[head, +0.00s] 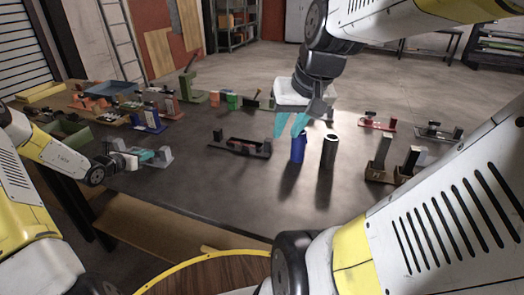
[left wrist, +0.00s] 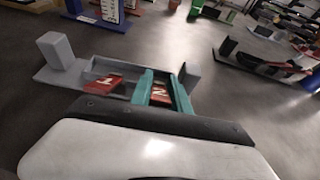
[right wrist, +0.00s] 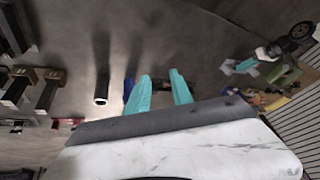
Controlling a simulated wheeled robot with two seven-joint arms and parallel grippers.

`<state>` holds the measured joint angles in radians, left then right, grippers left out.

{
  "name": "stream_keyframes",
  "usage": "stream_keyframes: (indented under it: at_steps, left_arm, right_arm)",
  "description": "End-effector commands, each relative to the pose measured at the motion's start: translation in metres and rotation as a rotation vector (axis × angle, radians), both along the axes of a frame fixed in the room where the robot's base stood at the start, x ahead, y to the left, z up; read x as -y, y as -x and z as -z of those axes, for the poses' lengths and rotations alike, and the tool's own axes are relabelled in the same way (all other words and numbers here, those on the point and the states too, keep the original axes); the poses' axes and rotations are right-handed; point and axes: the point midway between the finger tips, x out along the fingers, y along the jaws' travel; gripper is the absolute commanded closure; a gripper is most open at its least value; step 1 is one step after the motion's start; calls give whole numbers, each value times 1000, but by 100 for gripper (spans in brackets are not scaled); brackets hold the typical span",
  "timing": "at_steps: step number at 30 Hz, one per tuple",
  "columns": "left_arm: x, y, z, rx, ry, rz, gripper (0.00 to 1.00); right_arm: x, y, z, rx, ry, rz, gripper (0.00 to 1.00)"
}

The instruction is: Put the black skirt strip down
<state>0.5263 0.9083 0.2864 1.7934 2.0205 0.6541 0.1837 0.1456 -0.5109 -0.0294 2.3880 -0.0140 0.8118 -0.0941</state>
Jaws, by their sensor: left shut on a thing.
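My left gripper (head: 135,155) is low over a grey fixture (head: 162,157) at the left of the dark table. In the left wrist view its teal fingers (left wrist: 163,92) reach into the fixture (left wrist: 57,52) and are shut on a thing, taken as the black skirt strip. The strip's outline cannot be made out. A red marked patch shows between the fingers, and another red marked patch (left wrist: 103,83) lies in the fixture to their left. My right gripper (head: 289,124) is open and empty, near the top of a blue cylinder (head: 298,147); its teal fingers (right wrist: 159,92) stand apart.
A black cylinder (head: 328,152) stands right of the blue one. A long dark fixture (head: 240,148) lies mid-table. Brown and grey blocks (head: 378,160) stand at the right. The front middle of the table is clear.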

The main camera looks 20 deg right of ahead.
Motion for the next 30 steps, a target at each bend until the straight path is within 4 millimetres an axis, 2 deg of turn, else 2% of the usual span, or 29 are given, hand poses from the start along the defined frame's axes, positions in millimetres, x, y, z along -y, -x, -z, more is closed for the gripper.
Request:
stream_keyframes:
  at_steps: [1,3,8,12,15,18,21,24,30]
  left_arm:
    - [0,0,-1,2,0,0,100]
    - [0,0,-1,2,1,0,100]
    - [0,0,-1,2,1,0,100]
    - [0,0,-1,2,1,0,100]
    - [0,0,-1,2,1,0,100]
    - [0,0,-1,1,1,0,100]
    - [0,0,-1,1,1,0,100]
    - [0,0,-1,1,1,0,100]
    - [0,0,-1,1,0,0,100]
  right_arm:
    - [27,-7,8,-40,5,55,73]
    - [61,-12,17,-86,12,113,73]
    - [142,-8,45,-193,15,244,73]
    - [214,14,76,-285,3,353,73]
    - [259,39,97,-345,-10,422,73]
    - [293,66,117,-394,-26,477,73]
    - [315,88,131,-428,-39,513,73]
    - [328,102,139,-448,-48,534,73]
    - [334,110,164,-460,-53,545,73]
